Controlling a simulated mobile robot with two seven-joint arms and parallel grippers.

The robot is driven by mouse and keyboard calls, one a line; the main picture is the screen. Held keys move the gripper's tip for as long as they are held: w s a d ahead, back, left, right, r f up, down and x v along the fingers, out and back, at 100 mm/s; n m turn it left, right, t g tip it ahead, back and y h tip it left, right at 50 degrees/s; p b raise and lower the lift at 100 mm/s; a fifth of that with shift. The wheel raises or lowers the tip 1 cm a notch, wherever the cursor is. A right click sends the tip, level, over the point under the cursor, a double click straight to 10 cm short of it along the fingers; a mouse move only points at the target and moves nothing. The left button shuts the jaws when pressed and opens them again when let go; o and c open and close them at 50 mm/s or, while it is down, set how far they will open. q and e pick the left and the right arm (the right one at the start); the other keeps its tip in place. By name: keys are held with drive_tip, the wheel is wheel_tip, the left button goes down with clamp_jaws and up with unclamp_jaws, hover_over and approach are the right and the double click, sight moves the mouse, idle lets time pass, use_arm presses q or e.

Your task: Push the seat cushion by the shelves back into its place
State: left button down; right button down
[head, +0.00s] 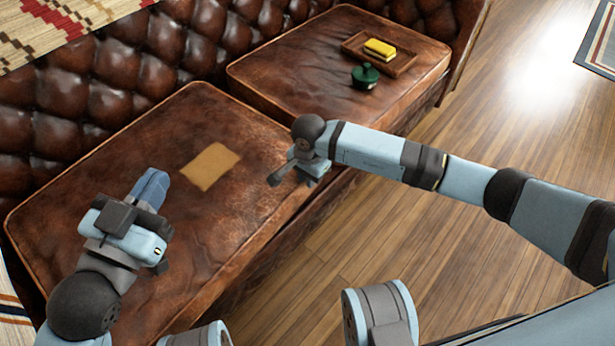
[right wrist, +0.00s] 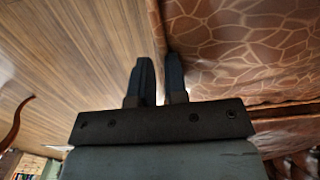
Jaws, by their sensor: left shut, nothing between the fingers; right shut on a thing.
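The brown leather sofa has two seat cushions. The near cushion (head: 110,170) fills the left of the head view, and the far cushion (head: 300,80) lies beyond it, with a dark gap between them. I cannot tell from the shelves which one the task names. My left gripper (head: 153,180) is shut and empty, over the near cushion's left part. My right gripper (head: 290,180) is at the near cushion's front right part, its fingers close together. In the right wrist view its fingers (right wrist: 159,80) are beside a brown leather edge (right wrist: 240,75); what lies between them is hard to make out.
A tan flat piece (head: 210,166) lies on the near cushion. A wooden tray (head: 350,40) with a yellow item (head: 380,49) and a green round item (head: 365,76) are on the far cushion. Tufted backrest (head: 120,70) stands behind. Wooden floor (head: 480,130) at right is clear.

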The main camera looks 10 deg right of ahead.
use_arm(q)
drive_tip(key=shift+r, duration=0.15)
use_arm(e)
drive_tip(key=c, duration=1.1)
unclamp_jaws()
drive_tip(key=shift+w+d, duration=0.1)
drive_tip(key=shift+d, duration=0.05)
drive_tip(key=shift+r, duration=0.25)
use_arm(q)
drive_tip(key=s+n+p, duration=0.1)
drive_tip(key=p, duration=0.1)
drive_tip(key=d+n+g+p, duration=0.1)
drive_tip(key=s+f+n+g+p, duration=0.1)
drive_tip(key=p, duration=0.1)
drive_tip(key=shift+s+d+f+n+y+p, duration=0.1)
drive_tip(key=shift+s+d+n+y+p, duration=0.2)
drive_tip(key=shift+s+d+n+p, duration=0.1)
use_arm(e)
wheel_tip(320, 180, up, 13)
drive_tip(key=shift+r, duration=0.15)
use_arm(q)
drive_tip(key=shift+r, duration=0.3)
